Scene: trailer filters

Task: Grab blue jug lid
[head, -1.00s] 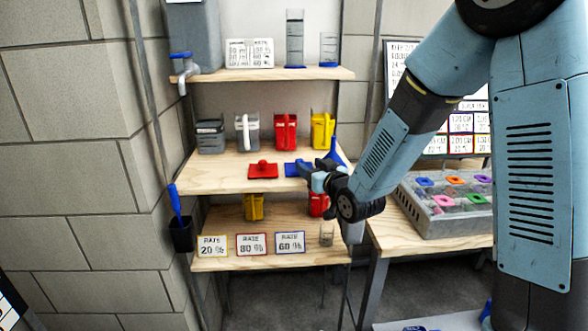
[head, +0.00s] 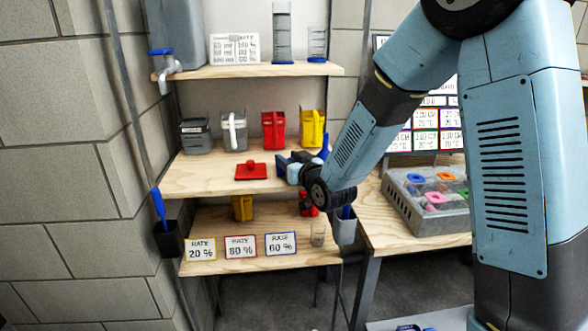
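The blue jug lid (head: 297,157) is on the middle wooden shelf, right of the flat red lid (head: 251,171). My gripper and wrist cover most of it, so only small blue parts show. My gripper (head: 284,166) reaches over the shelf from the right, at the lid. It is small and seen from behind, so I cannot tell whether the fingers are open, or touching or holding the lid.
A grey jug (head: 195,135), white-handled jug (head: 233,131), red jug (head: 273,131) and yellow jug (head: 312,129) stand behind on the middle shelf (head: 200,180). A blue item (head: 325,146) stands right of my gripper. A grey crate (head: 430,205) is at right.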

